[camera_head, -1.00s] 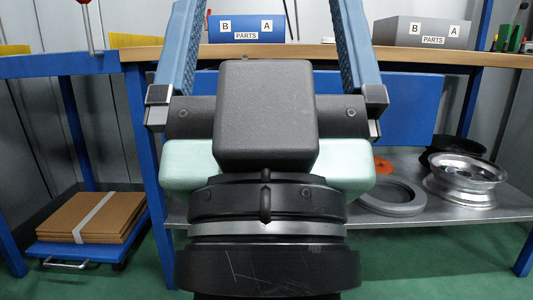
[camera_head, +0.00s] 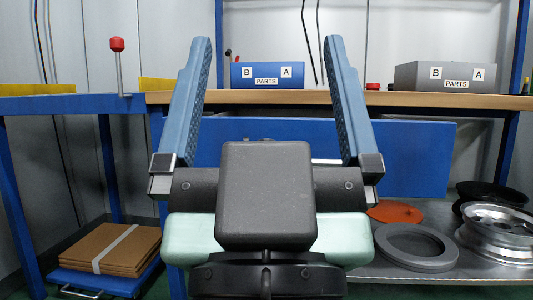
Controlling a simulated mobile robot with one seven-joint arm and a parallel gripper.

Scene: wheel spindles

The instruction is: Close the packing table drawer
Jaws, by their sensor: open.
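The packing table drawer (camera_head: 415,160) shows as a wide blue panel under the wooden tabletop (camera_head: 360,97). Its middle is partly hidden behind my gripper, and a small piece of pale metal, perhaps its handle, shows beside my right-hand finger. How far the drawer stands out cannot be told from this view. My gripper (camera_head: 268,45) is open and empty, with its two blue fingers wide apart and pointing away toward the table. The fingers overlap the drawer front and the tabletop in the picture. No contact can be made out.
Blue and grey parts boxes (camera_head: 267,76) (camera_head: 446,77) stand on the tabletop. A grey ring (camera_head: 416,247), an orange part (camera_head: 395,212) and a metal wheel rim (camera_head: 497,233) lie on the lower shelf. Flat cardboard (camera_head: 107,249) lies on a blue cart at left.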

